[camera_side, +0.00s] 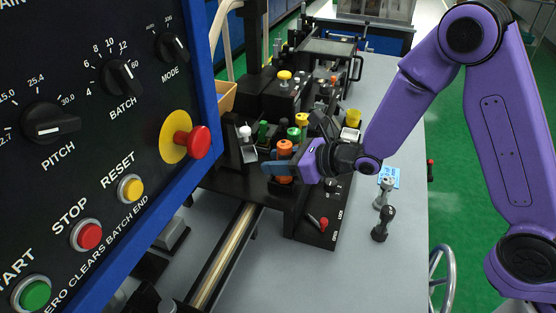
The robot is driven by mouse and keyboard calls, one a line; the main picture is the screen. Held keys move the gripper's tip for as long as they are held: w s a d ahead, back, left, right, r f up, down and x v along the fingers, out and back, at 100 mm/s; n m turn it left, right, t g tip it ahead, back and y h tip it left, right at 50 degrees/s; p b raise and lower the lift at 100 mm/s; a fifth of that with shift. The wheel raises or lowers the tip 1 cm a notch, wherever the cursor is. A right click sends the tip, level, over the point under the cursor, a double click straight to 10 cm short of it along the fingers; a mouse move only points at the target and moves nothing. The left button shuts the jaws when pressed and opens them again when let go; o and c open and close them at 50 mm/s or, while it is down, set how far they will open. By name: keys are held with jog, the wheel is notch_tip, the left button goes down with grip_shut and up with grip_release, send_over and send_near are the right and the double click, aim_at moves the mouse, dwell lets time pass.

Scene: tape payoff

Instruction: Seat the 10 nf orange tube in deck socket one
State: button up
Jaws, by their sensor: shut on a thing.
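The orange tube (285,147) stands about upright over the black deck (231,182), near the middle of the side view. My gripper (282,168) comes in from the right and is shut on the orange tube. The tube's orange top shows above the fingers and a little orange shows below them. The fingers hide its middle. I cannot tell whether its lower end is in a socket or above the deck. I cannot make out which socket is number one, and no value marking on the tube is readable.
Behind the tube stand a green part (263,130), a yellow-topped part (302,119) and a white-topped part (245,132). A red-knobbed lever (323,222) is at the deck's front right. A control panel (75,110) fills the left.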

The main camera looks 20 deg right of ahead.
jog(key=shift+f, duration=0.55)
jog(key=o, duration=0.8)
jog(key=shift+v, duration=5.5)
